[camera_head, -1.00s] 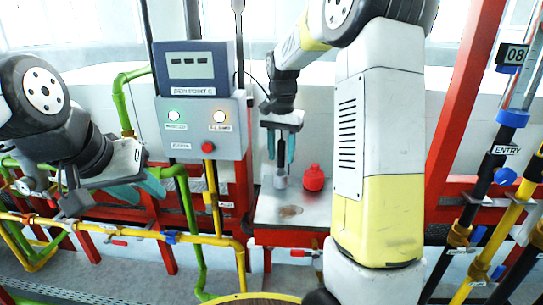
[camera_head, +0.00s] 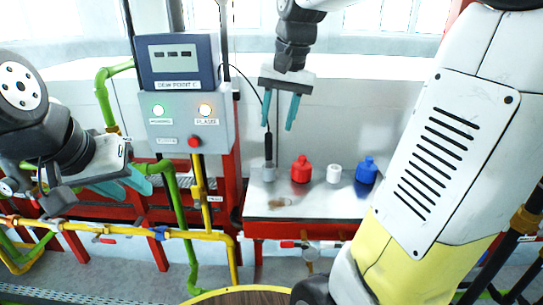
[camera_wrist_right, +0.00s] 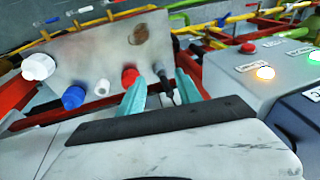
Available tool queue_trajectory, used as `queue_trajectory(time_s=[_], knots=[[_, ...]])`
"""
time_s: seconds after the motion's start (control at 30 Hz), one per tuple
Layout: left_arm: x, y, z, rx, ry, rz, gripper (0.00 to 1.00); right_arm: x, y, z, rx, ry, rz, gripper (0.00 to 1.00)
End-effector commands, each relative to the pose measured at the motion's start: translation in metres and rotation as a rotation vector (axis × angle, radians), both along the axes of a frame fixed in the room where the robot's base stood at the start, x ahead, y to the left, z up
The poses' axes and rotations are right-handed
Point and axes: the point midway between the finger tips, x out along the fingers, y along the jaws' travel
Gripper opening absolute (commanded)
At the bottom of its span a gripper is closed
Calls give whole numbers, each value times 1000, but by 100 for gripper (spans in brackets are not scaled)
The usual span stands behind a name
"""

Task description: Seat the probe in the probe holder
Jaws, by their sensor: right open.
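The probe (camera_head: 268,148), a slim dark cylinder with a black cable from its top, stands upright in the small grey probe holder (camera_head: 268,174) on the metal shelf. Whether it is fully down cannot be told. The probe also shows in the right wrist view (camera_wrist_right: 167,85), beyond and between the fingers. My right gripper (camera_head: 290,127) is open and empty, above and slightly right of the probe, apart from it. Its teal fingers also show in the right wrist view (camera_wrist_right: 160,90). My left gripper (camera_head: 135,190) is open and empty at the left, in front of the pipes.
On the shelf (camera_head: 320,205), right of the holder, stand a red bottle (camera_head: 301,171), a small white bottle (camera_head: 334,174) and a blue bottle (camera_head: 366,171). The dew point box (camera_head: 187,120) stands left of the shelf. Green (camera_head: 178,215) and yellow pipes run below it.

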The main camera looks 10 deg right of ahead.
Motion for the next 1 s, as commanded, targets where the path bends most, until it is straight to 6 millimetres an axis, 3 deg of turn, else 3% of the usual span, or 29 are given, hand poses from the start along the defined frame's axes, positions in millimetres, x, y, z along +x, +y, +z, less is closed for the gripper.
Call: queue_trajectory(time_s=[0.03, 0.2, 0.4, 1.0], knots=[[0, 0, 0, 0, 0, 0, 36, -25, 1, -1, 5, -53, 42, 41], [0, 0, 0, 0, 0, 0, 36, -86, 9, -19, -3, -211, 177, 41], [0, 0, 0, 0, 0, 0, 36, -125, 16, -44, -29, -325, 267, 41], [0, 0, 0, 0, 0, 0, 36, -133, 18, -50, -37, -349, 288, 41]])
